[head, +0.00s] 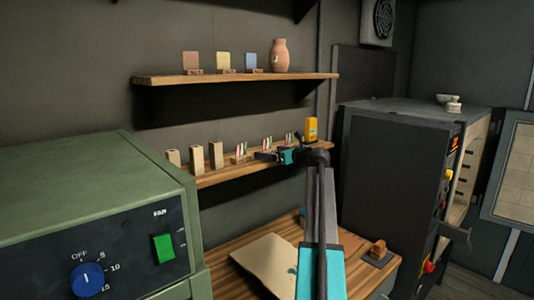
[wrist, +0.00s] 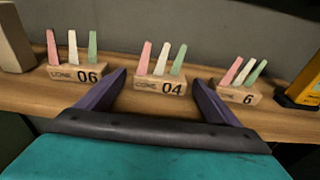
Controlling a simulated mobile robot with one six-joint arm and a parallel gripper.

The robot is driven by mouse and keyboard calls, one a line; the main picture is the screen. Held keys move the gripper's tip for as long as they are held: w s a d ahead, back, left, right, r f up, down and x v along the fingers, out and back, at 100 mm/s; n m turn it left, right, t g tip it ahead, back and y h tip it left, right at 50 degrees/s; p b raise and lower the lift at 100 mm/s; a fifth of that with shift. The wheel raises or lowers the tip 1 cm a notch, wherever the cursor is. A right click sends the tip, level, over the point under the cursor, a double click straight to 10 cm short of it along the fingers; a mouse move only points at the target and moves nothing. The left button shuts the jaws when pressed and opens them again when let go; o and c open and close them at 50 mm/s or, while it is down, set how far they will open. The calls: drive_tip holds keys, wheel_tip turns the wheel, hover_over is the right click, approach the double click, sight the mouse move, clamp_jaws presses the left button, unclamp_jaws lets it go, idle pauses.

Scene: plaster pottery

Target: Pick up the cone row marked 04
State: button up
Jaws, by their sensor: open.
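The cone row marked 04 (wrist: 160,85) is a small wooden block with a pink, a white and a green cone standing in it. It sits on the lower wooden shelf, in the middle of the wrist view. My gripper (wrist: 159,78) is open, with one finger to the left and one to the right of this block. Nothing is held; whether the fingers touch the block I cannot tell. In the head view my gripper (head: 268,155) is at the lower shelf, and it partly hides the cone rows there.
A cone row marked 06 (wrist: 76,73) stands to the left and one marked 6 (wrist: 239,91) to the right. A yellow object (wrist: 302,85) is at the right end and a wooden block (wrist: 14,40) at the far left. The wall is close behind.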

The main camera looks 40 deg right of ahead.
drive_tip(key=shift+c, duration=0.2)
drive_tip(key=c, duration=1.2)
drive_tip(key=shift+r, duration=0.15)
drive_tip(key=shift+r+b, duration=0.85)
drive_tip(key=shift+r, duration=0.65)
drive_tip(key=s+b, duration=0.1)
drive_tip(key=s, duration=0.4)
drive_tip(key=s+d+r+b, duration=0.1)
drive_tip(key=s, duration=0.4)
drive_tip(key=s+d+b, duration=0.1)
drive_tip(key=s+b, duration=0.1)
drive_tip(key=s, duration=0.4)
drive_tip(key=shift+r, duration=0.4)
